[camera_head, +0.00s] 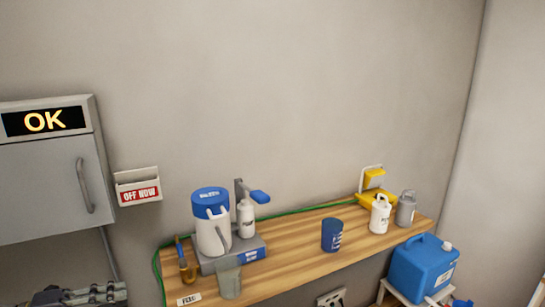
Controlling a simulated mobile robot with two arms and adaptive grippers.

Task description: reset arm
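A dark grey jointed mechanical part shows at the lower left edge, cut off by the frame. It looks like part of my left arm or gripper, but no fingertips can be made out and nothing is seen held there. My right arm and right gripper are out of view.
A wooden shelf (290,267) carries a blue-lidded white jug (211,222), a pump bottle (246,218), a blue cup (332,235), a white bottle (380,214) and a grey bottle (406,208). A grey cabinet (40,190) reads OK. A blue canister (421,267) stands lower right.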

